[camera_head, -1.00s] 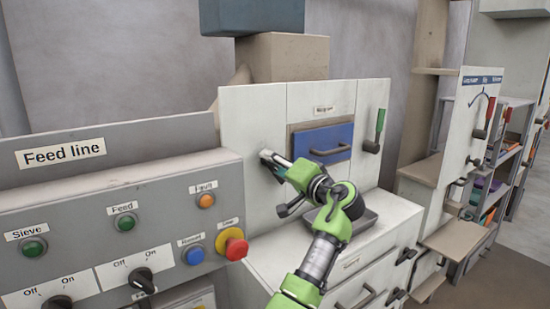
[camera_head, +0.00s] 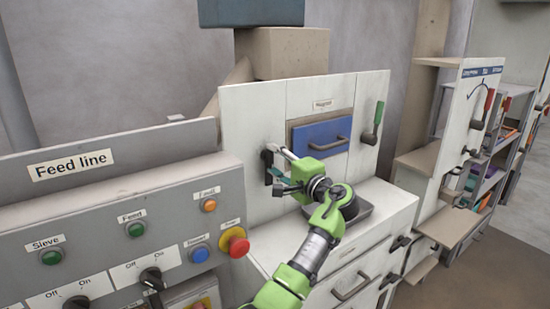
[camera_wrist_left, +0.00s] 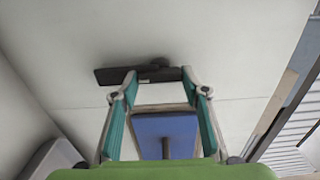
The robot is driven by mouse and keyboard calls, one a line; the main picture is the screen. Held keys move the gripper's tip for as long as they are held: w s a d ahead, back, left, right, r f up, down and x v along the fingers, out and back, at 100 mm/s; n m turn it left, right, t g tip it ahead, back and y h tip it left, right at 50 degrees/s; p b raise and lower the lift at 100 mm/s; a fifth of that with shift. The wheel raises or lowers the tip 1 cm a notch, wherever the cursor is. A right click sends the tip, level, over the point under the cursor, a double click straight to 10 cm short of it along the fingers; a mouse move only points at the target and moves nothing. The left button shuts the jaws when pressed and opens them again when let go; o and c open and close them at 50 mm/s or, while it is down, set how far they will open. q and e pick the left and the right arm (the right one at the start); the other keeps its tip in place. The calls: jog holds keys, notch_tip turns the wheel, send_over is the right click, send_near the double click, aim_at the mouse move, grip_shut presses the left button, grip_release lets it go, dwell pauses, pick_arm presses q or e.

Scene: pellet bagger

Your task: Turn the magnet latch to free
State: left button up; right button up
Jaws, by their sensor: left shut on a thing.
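The magnet latch (camera_head: 267,168) is a dark handle on the white panel, left of the blue magnet drawer (camera_head: 321,137). In the head view it looks about upright. In the left wrist view the latch (camera_wrist_left: 118,75) is a black bar lying across the picture. My left gripper (camera_head: 279,170) is at the latch, its fingers on either side of part of it. In the left wrist view the left gripper (camera_wrist_left: 158,75) has its fingertips at the bar, partly hiding how they touch it. My right gripper is not in view.
A green-gripped lever (camera_head: 374,122) is right of the drawer. The grey Feed line panel (camera_head: 120,215) with a red stop button (camera_head: 238,246) stands at left. A dark tray (camera_head: 357,214) sits on the ledge below the drawer, behind my arm.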

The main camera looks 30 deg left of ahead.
pick_arm(q)
jog(key=shift+r, duration=0.1)
dwell(0.3)
jog(key=o, duration=1)
jog(key=shift+o, duration=0.5)
jog(key=shift+a, duration=0.1)
jog(key=v, duration=1.2)
